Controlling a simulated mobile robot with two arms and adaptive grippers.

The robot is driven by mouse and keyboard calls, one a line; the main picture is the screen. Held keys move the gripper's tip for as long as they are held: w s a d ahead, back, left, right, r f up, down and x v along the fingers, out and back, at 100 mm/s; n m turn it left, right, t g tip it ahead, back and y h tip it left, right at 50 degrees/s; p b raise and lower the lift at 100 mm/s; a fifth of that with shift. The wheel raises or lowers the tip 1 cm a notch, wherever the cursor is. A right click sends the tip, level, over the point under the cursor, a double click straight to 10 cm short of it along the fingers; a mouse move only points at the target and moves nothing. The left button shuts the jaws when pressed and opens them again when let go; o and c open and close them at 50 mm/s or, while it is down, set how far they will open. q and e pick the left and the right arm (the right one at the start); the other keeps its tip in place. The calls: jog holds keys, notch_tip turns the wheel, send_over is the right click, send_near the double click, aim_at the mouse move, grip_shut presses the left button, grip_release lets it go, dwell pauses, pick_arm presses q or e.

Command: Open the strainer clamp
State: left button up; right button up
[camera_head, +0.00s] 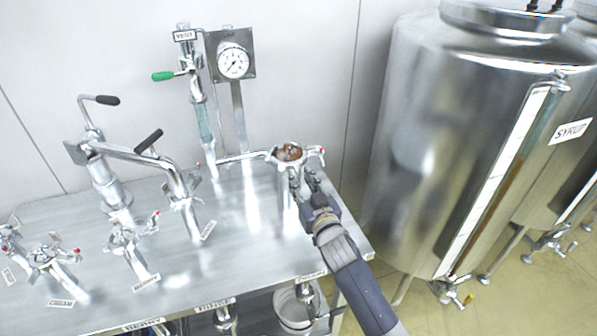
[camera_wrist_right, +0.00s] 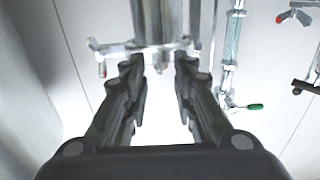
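The strainer (camera_head: 289,153) is a round metal cup with brown contents, atop an upright metal pipe near the right end of the steel table. Its clamp, a metal ring with a small red-tipped fastener (camera_head: 319,151), sits around its rim. In the right wrist view, the metal cylinder (camera_wrist_right: 157,20) and a red-tipped part (camera_wrist_right: 98,48) show beyond the fingers. My right gripper (camera_head: 304,182) is open and close to the strainer, just below and in front of its rim. Its fingers (camera_wrist_right: 158,75) are apart with nothing held; contact with the metal cannot be told. My left gripper is out of view.
A large steel syrup tank (camera_head: 440,140) stands right of the table (camera_head: 245,265). A gauge (camera_head: 233,62) and a green-handled vent pipe (camera_head: 163,76) stand behind. Several pipe fittings with clamps fill the table's left half. A bucket (camera_head: 292,312) sits below.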

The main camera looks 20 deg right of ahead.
aim_at(301, 164)
jog(key=shift+w, duration=1.45)
jog(key=shift+c, duration=0.6)
grip_shut()
